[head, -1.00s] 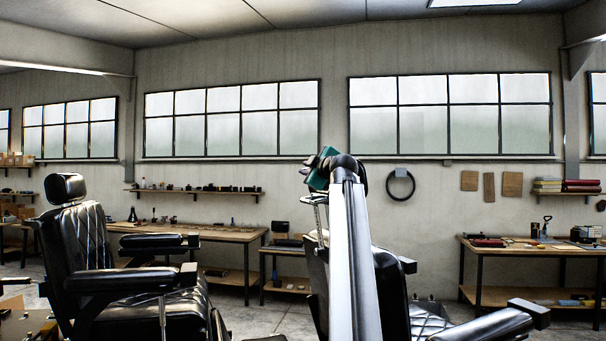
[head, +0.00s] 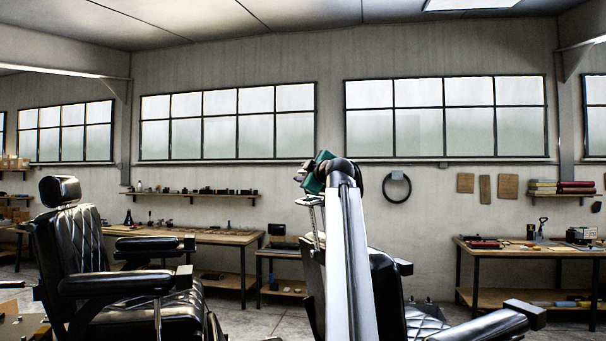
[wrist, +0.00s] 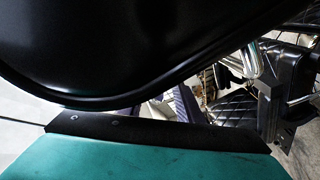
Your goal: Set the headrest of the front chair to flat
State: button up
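The nearer black chair (head: 391,290) stands right of centre, partly hidden behind my white arm. A thin metal post (head: 317,222) rises at the top of its backrest, with a narrow bracket-like piece above it. The headrest cannot be made out clearly in the head view. My gripper (head: 313,178), with teal parts, is at the top of this post, largely hidden by my arm's dark wrist. In the wrist view a large smooth black rounded form (wrist: 110,45), possibly the headrest, lies close over my gripper's teal and black part (wrist: 150,140). Contact and finger opening cannot be told.
Another black chair (head: 75,245) with an upright headrest (head: 60,190) stands at left. Workbenches (head: 205,235) line the back wall, and another bench (head: 530,245) is at right. The near chair's armrest (head: 465,328) juts toward the lower right. Bare floor shows between the chairs.

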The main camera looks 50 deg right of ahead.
jog(key=shift+s+d+f, duration=0.1)
jog(key=shift+s+f, duration=0.05)
jog(key=shift+f, duration=0.15)
jog(key=shift+s+a+f+b, duration=0.1)
jog(key=shift+s+a+b, duration=0.2)
jog(key=shift+s, duration=0.2)
jog(key=b+v, duration=0.3)
jog(key=v, duration=0.9)
jog(key=shift+s+a+r, duration=0.25)
jog(key=shift+r, duration=0.1)
jog(key=shift+w, duration=0.1)
